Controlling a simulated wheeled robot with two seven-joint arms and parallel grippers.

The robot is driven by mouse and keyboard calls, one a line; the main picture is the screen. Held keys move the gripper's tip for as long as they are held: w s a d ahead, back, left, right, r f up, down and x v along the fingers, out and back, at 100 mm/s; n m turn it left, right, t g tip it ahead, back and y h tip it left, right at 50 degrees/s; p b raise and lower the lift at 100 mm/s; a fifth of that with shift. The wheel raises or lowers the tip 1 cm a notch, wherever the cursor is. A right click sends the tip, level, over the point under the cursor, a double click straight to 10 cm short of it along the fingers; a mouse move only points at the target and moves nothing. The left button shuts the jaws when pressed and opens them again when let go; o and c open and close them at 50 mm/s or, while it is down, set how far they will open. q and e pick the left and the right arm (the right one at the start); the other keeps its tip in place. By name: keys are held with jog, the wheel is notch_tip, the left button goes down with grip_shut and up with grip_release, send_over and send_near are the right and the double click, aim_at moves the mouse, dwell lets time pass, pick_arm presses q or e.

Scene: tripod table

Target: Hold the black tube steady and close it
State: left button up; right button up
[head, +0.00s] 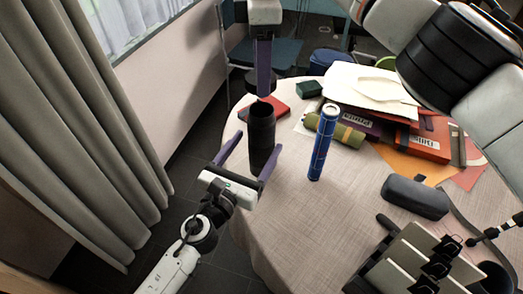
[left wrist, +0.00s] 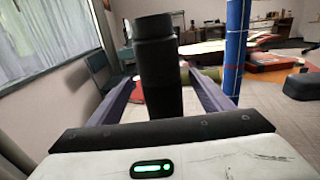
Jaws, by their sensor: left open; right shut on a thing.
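The black tube (head: 262,138) stands upright near the table's left edge, its top end dark and apparently open. It also shows upright in the left wrist view (left wrist: 158,70). My left gripper (head: 258,142) is open, with one purple finger on either side of the tube and a visible gap at the left finger. My right gripper (head: 264,84) comes down from the top of the head view and is shut on a black cap (head: 256,81). The cap is above and beyond the tube in the picture, apart from it. The right fingertips partly hide it.
A blue tube (head: 322,145) stands upright right of the black tube. A green roll (head: 338,131), a red book (head: 271,107), papers (head: 372,90) and a dark case (head: 414,196) lie on the table (head: 310,225). The table's near middle is clear.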

pick_arm(q)
jog(key=shift+x, duration=2.3)
jog(key=shift+s, duration=0.1)
jog(key=c, duration=1.6)
pick_arm(e)
jog(key=shift+f, duration=2.5)
jog(key=shift+f, duration=0.9)
jog(key=shift+f, duration=0.5)
